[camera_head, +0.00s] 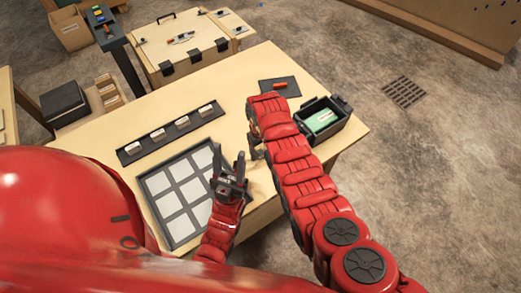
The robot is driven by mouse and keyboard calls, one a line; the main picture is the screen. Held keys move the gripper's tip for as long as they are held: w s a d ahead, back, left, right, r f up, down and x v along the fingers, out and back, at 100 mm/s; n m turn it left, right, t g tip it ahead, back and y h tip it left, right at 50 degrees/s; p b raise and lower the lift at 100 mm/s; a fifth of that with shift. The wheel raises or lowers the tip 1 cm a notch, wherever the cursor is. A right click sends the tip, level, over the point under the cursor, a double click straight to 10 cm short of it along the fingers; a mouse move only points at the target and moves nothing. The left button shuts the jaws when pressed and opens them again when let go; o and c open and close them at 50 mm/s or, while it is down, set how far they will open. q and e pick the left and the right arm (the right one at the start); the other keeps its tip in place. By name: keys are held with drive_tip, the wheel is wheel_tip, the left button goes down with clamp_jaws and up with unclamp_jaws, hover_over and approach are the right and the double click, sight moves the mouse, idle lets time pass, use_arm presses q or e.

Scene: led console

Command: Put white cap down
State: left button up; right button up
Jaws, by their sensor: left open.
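Several white caps (182,121) sit in a row on a long black strip (144,151) on the table. Nearer to me lies a dark-framed tray (155,207) with a grid of pale square cells. My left gripper (231,160) is open, fingers pointing up in the picture, at the right edge of the tray. No cap can be made out between its fingers. My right gripper (256,146) hangs at the end of the bent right arm, just right of the left one. It is small and partly hidden by its arm, so its jaws cannot be read.
A black open case (341,121) with a green item (321,119) stands at the table's right. A red object (280,86) lies on a dark mat (292,83) behind it. A wooden chest (187,60) stands beyond the table (237,84). My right arm crosses the table's right part.

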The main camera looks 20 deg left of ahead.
sight(261, 152)
drive_tip(key=shift+r, duration=0.5)
wheel_tip(261, 152, up, 5)
drive_tip(key=shift+r+b, duration=0.1)
drive_tip(key=shift+b, duration=1)
wheel_tip(261, 152, up, 6)
drive_tip(key=p, duration=0.3)
